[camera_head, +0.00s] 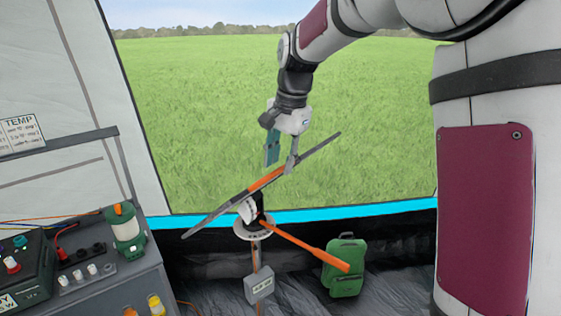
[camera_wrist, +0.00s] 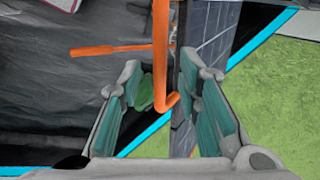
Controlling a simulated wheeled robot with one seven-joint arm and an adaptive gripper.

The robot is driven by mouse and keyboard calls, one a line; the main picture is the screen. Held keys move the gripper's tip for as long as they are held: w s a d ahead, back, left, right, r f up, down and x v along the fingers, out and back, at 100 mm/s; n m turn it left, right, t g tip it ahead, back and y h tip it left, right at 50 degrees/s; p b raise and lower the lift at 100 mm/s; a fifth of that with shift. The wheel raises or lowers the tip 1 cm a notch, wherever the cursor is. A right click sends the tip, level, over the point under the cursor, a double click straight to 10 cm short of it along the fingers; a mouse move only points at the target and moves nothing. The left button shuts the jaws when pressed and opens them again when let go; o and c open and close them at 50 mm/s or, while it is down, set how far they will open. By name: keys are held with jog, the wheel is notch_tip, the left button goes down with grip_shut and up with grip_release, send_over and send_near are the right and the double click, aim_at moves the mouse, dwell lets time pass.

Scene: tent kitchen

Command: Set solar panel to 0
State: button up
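The solar panel (camera_head: 312,155) is a thin dark panel on a stand, seen nearly edge-on and tilted, its right end higher than its left. An orange bar (camera_head: 267,179) runs along its upper side. A white marked ring (camera_head: 252,229) sits on the stand below it, with a long orange lever (camera_head: 305,246) reaching right. My gripper (camera_head: 281,168) is above the panel's upper half, fingers downward. In the wrist view my gripper (camera_wrist: 160,72) is open, with the orange bar (camera_wrist: 161,50) and the panel (camera_wrist: 211,35) between or just beyond its fingers. Contact is unclear. The ring's marks are unreadable.
A grey control unit (camera_head: 90,275) with knobs, cables and a green lantern (camera_head: 124,230) stands at left. A green canister (camera_head: 343,267) stands on the floor right of the stand. A grey box (camera_head: 259,286) is on the stand's post. Open grass lies behind.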

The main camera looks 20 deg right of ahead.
jog(key=shift+a+f, duration=0.1)
jog(key=shift+f, duration=0.45)
grip_shut()
jog(key=shift+w+f, duration=0.1)
